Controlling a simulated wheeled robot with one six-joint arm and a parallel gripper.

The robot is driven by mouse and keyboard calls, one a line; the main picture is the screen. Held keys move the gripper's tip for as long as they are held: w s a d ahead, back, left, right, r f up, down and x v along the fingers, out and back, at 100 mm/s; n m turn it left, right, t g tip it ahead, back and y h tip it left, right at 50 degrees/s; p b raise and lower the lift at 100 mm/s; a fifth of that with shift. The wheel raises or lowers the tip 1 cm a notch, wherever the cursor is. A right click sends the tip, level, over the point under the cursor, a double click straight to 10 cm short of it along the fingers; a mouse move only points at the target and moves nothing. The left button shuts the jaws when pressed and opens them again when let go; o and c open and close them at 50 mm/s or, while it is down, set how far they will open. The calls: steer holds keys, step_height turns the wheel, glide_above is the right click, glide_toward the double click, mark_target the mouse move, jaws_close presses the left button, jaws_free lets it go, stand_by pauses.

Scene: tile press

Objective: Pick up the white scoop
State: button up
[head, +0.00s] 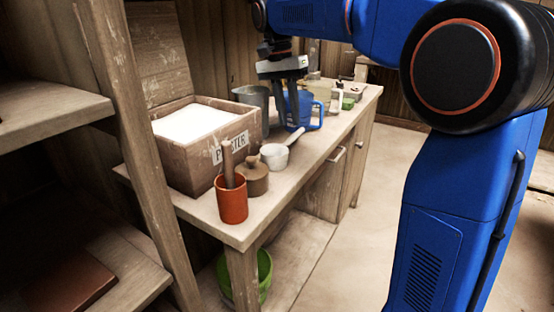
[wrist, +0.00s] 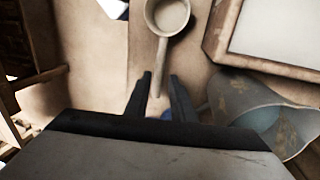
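The white scoop (head: 274,155) lies on the wooden bench, with its handle pointing up and right in the head view. In the wrist view the scoop (wrist: 168,15) has its round cup at the top and its handle running down toward the fingers. My gripper (head: 293,118) hangs above the bench, near the blue jug and beyond the scoop. In the wrist view my gripper (wrist: 160,78) has its two fingers apart with nothing held. The end of the handle appears between the fingertips there; whether they are level with it I cannot tell.
A wooden box of white powder (head: 177,153) stands left of the scoop. A lidded brown pot (head: 254,180) and an orange cup (head: 232,204) stand in front. A grey metal bucket (head: 246,97) and a blue jug (head: 304,108) stand behind. A green bucket (head: 263,273) is below.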

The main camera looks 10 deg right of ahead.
mark_target(293, 138)
steer(key=shift+s+d+f, duration=0.15)
steer(key=shift+s+f, duration=0.05)
steer(key=shift+f, duration=0.95)
steer(key=shift+s+d+f, duration=0.2)
steer(key=shift+f, duration=1)
steer(key=shift+s+d+f, duration=0.15)
steer(key=shift+s+f, duration=0.05)
steer(key=shift+f, duration=0.95)
steer(key=shift+c, duration=0.2)
jaws_close()
